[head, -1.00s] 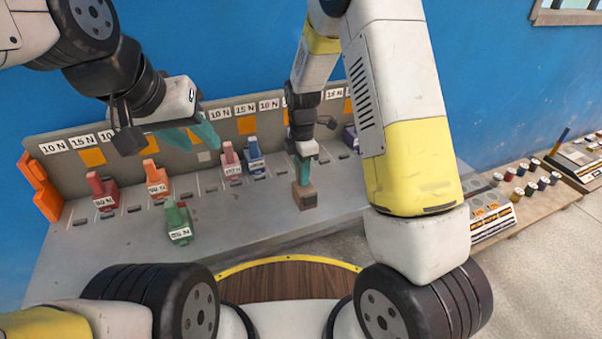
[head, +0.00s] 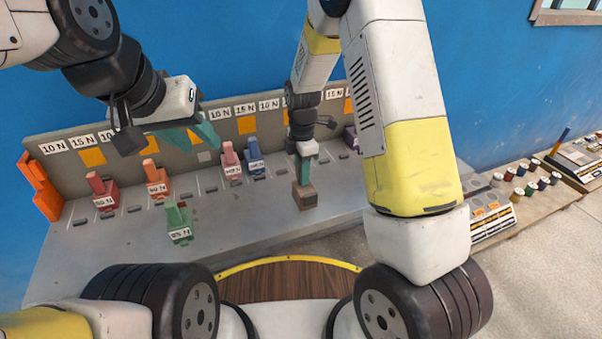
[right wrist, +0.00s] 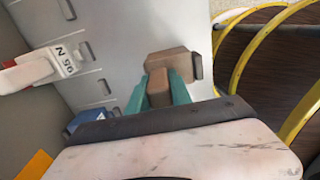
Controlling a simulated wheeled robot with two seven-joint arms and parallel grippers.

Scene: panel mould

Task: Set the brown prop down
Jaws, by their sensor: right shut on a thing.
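The brown prop (head: 305,196) stands upright on the grey bench top (head: 240,215), near its front edge. Whether its base fully touches the bench is hard to tell. My right gripper (head: 303,172) is above it with its teal fingers closed on the prop's upper part. In the right wrist view the prop (right wrist: 172,65) sits between the two teal fingers (right wrist: 160,92). My left gripper (head: 203,135) hangs over the back left of the bench, away from the prop, and holds nothing that I can see. Its finger gap is not clear.
Red (head: 102,190), orange (head: 157,178), green (head: 179,222), pink (head: 230,160) and blue (head: 254,158) labelled props stand on the bench. A grey back panel (head: 120,150) with force labels runs behind. Bare bench lies left of the brown prop. A side bench (head: 500,215) is at right.

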